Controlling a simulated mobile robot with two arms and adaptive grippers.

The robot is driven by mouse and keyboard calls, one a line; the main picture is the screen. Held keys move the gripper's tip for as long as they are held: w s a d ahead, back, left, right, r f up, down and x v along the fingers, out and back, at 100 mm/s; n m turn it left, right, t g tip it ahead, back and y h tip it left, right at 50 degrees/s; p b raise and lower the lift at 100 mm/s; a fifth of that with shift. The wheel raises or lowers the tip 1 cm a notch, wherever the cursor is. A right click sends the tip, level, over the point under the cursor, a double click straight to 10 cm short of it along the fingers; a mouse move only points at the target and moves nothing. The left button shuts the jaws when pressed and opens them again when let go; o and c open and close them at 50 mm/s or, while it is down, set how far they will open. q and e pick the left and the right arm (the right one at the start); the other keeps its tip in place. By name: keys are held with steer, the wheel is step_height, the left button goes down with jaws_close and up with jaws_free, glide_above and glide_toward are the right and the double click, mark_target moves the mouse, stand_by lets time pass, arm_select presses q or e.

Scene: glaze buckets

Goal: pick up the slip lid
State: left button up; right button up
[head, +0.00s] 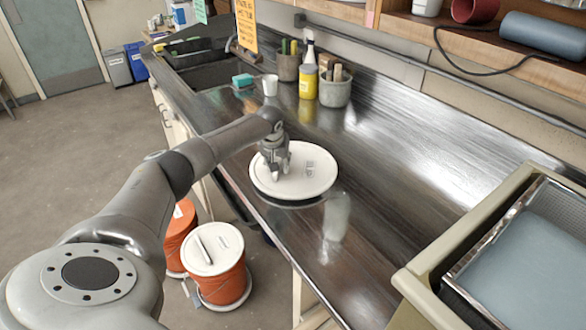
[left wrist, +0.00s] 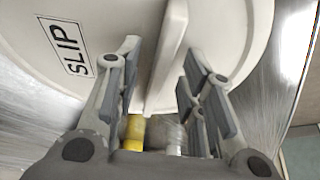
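My left gripper (head: 275,172) is over the lid's left part, fingers pointing down. In the left wrist view my left gripper (left wrist: 158,62) is open, with a finger on each side of the bar and gaps between. In the head view the gripper hides the handle. My right gripper is not in view.
Orange buckets stand on the floor by the counter; the nearer bucket (head: 224,285) has a white lid (head: 213,249). A tray (head: 415,285) stands front right. The counter right of the lid is clear.

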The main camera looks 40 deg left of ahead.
arm_select(q)
steer(key=shift+f, duration=0.1)
jaws_close()
stand_by(0.5)
